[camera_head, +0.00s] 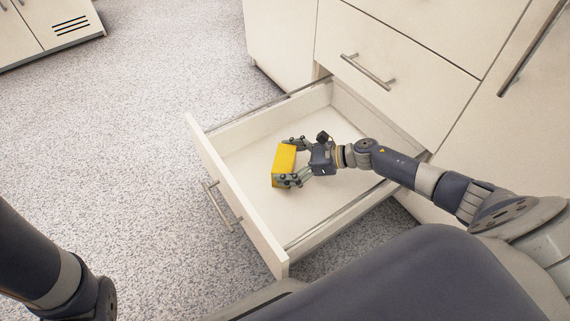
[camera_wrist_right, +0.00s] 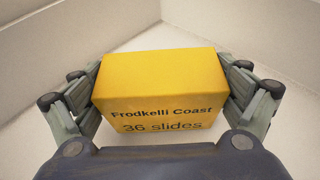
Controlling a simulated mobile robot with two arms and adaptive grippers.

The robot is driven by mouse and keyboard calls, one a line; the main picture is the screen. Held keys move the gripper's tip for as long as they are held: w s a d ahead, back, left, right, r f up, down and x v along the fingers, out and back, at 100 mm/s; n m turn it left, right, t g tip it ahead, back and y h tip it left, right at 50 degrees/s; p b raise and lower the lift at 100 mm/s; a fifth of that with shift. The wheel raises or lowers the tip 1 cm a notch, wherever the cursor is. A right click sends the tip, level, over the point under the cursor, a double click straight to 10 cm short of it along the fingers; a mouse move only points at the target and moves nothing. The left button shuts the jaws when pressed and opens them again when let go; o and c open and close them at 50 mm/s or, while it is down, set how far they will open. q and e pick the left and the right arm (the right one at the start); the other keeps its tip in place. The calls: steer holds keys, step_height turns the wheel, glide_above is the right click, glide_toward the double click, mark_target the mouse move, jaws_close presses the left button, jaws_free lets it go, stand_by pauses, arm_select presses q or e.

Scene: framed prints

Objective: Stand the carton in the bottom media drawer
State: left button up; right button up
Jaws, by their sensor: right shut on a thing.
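The carton (camera_head: 284,163) is a yellow box, held over or in the open bottom drawer (camera_head: 240,151). In the right wrist view the carton (camera_wrist_right: 160,90) reads "Frodkelli Coast 36 slides". My right gripper (camera_head: 291,163) is shut on it, with a finger pressed to each side; its fingers also show in the right wrist view. I cannot tell whether the carton's underside touches the drawer floor. The drawer is pulled well out and holds nothing else that I can see. My left arm shows at the lower left; its gripper is out of view.
A closed drawer (camera_head: 400,60) with a bar handle is above the open one. The open drawer's front panel has a handle (camera_head: 222,205) facing left. Another cabinet (camera_head: 50,28) stands at the upper left. The speckled floor (camera_head: 130,120) between is clear.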

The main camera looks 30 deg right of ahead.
steer(key=shift+r, duration=0.1)
steer(key=o, duration=1)
steer(key=shift+f, duration=0.2)
steer(key=shift+c, duration=0.2)
